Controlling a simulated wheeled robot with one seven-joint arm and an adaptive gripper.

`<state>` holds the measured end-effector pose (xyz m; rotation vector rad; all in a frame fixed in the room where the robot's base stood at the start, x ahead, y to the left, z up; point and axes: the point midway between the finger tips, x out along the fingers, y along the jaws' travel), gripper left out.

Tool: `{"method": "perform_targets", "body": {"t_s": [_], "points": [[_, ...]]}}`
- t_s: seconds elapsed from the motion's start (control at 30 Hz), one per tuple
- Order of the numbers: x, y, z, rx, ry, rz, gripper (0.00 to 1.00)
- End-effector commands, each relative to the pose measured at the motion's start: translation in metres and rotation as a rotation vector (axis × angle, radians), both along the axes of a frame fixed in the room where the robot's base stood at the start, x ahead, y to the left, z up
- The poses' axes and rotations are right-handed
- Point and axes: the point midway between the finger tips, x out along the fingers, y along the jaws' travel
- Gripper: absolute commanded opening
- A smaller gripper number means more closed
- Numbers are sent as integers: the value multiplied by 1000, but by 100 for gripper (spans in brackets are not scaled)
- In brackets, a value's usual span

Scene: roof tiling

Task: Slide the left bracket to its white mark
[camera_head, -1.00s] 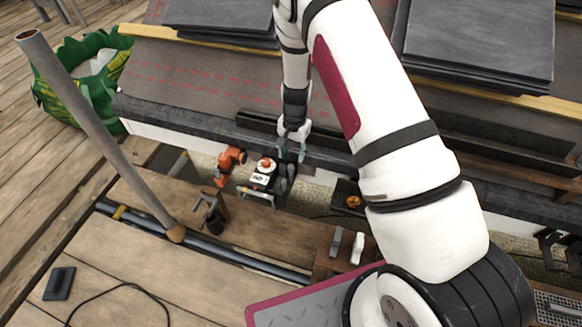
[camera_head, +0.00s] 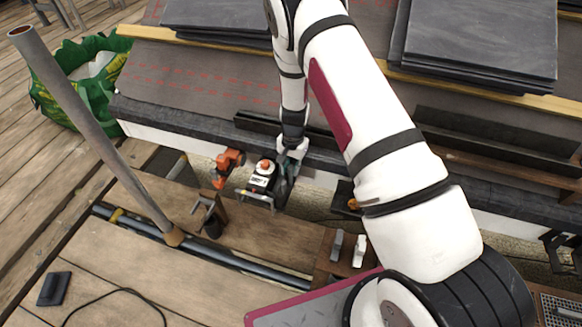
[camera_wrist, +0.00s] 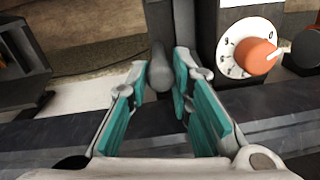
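My gripper (camera_head: 287,172) is at the roof's lower edge in the head view, beside a dial device. In the wrist view, my gripper (camera_wrist: 160,75) has its teal-padded fingers apart. A grey rounded piece (camera_wrist: 160,72) shows between the fingertips; I cannot tell whether they touch it or whether it is part of the left bracket. The left bracket and its white mark cannot be clearly made out in either view.
The dial device (camera_head: 262,178), with an orange knob (camera_wrist: 254,56), is just right of the fingers in the wrist view. An orange tool (camera_head: 228,165) is nearby. A slanted pole (camera_head: 95,135) stands at left; slate stacks (camera_head: 482,45) lie on the roof.

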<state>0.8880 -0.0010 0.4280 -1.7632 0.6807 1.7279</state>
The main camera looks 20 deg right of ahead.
Motion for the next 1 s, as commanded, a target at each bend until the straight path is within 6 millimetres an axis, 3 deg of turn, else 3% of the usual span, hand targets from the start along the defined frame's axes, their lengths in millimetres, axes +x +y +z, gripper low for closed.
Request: {"method": "perform_targets", "body": {"t_s": [0.27, 0.57, 0.83, 0.87, 0.9, 0.93, 1.0], "points": [[-2, -3, 0, -1, 1, -2, 0], [-23, -32, 0, -1, 2, -3, 0], [-24, -33, 0, -1, 1, 0, 0], [-24, -33, 0, -1, 1, 0, 27], [-23, -33, 0, -1, 1, 0, 36], [-23, -33, 0, -1, 1, 0, 41], [-23, -32, 0, -1, 1, 0, 41]]}}
